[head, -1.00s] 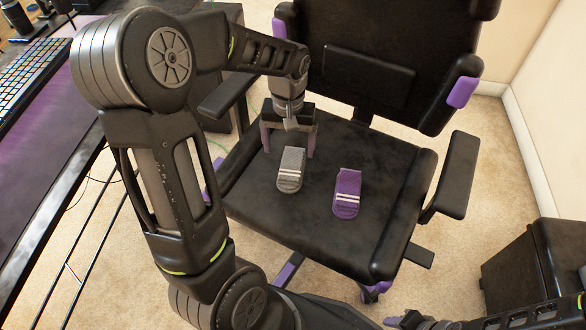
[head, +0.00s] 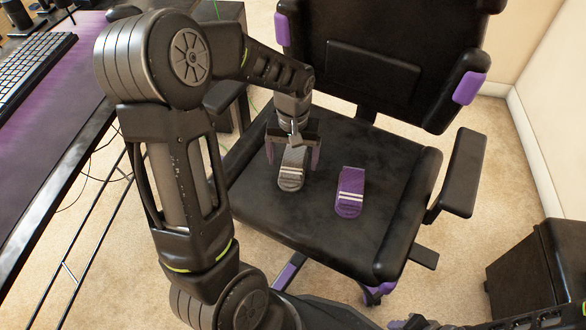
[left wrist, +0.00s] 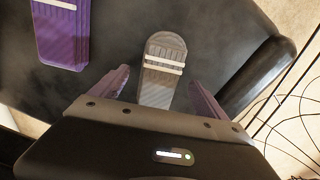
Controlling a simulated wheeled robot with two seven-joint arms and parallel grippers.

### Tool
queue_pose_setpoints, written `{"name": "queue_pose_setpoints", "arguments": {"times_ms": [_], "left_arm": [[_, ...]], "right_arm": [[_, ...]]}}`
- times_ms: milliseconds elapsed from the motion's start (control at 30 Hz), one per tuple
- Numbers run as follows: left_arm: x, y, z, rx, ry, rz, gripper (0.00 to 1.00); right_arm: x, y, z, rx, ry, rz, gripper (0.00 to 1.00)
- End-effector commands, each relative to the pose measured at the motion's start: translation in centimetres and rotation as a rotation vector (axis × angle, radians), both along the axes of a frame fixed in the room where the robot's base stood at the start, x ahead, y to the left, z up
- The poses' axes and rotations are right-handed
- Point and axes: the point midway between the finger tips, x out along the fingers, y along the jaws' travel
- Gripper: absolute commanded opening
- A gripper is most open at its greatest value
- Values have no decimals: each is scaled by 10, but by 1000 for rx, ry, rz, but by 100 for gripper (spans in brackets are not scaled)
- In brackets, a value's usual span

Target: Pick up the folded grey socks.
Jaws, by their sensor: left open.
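The folded grey socks (head: 291,173) lie on the black chair seat (head: 325,240), with two light stripes near one end. My left gripper (head: 294,165) is over them from the back, open, with one finger on each side of the socks. In the left wrist view the grey socks (left wrist: 161,75) lie between the two purple fingers (left wrist: 155,88), with a gap on both sides. Whether the fingertips touch the seat cannot be told. My right gripper is not clearly in view.
Folded purple socks (head: 350,190) lie on the seat to the right of the grey ones. The chair's backrest (head: 390,60) rises behind, and armrests (head: 457,172) flank the seat. A desk with a keyboard (head: 32,70) stands at the left. The front of the seat is clear.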

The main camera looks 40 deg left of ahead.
Motion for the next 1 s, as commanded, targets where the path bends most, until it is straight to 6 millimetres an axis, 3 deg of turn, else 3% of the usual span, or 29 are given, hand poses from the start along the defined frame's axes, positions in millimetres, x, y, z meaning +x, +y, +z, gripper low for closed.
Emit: {"name": "queue_pose_setpoints", "arguments": {"times_ms": [33, 167, 767, 1000], "left_arm": [[0, 0, -12, 0, 1, 0, 85], [0, 0, -21, 0, 0, 0, 85], [0, 0, -20, 0, -1, 0, 85], [0, 0, -20, 0, -1, 0, 67]], "right_arm": [[1, -1, -7, -1, -2, -3, 36], [2, -2, -9, -4, -4, -6, 36], [2, -2, -8, -4, -4, -6, 36], [2, -2, -8, -4, -4, -5, 36]]}}
